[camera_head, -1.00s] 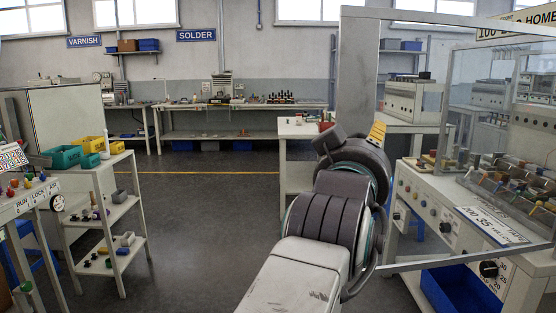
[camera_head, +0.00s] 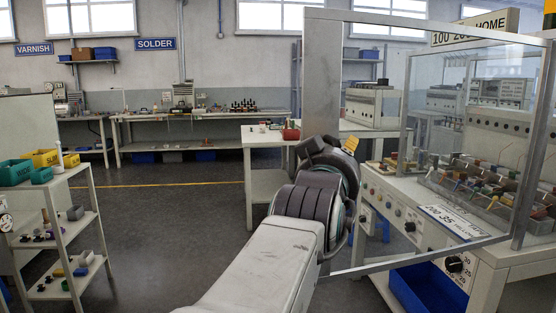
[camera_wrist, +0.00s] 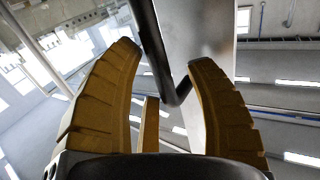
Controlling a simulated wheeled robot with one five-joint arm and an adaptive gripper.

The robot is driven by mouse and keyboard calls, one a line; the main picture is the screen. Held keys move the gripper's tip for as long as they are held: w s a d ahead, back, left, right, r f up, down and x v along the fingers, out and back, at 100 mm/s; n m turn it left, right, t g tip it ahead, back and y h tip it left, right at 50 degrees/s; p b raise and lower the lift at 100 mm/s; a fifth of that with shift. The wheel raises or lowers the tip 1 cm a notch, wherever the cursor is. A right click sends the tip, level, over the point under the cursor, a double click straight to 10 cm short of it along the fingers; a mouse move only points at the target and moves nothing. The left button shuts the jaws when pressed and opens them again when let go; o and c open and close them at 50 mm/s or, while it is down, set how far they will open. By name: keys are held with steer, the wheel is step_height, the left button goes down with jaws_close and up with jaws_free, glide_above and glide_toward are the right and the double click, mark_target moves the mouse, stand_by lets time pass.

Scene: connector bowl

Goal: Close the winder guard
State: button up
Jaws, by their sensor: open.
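The winder guard (camera_head: 425,267) is a clear panel in a grey metal frame, with a broad upright plate (camera_head: 318,75) at its left edge. It stands out in front of the winder bench on the right, at an angle to it. My gripper (camera_head: 349,147) is beside the plate's right edge in the head view, mostly hidden by my own wrist. A dark bent bar (camera_wrist: 160,50), which looks like a handle, passes between the fingertips in front of a grey plate. Contact cannot be told.
The winder bench (camera_head: 395,205) has knobs, a dial and trays of coloured parts (camera_head: 480,185) behind the guard. A blue bin (camera_head: 428,290) sits beneath. A white side table (camera_head: 262,140) stands behind the plate. A shelf cart (camera_head: 62,225) is at left; the floor between is clear.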

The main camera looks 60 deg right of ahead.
steer(key=shift+o, duration=0.2)
jaws_close()
stand_by(0.5)
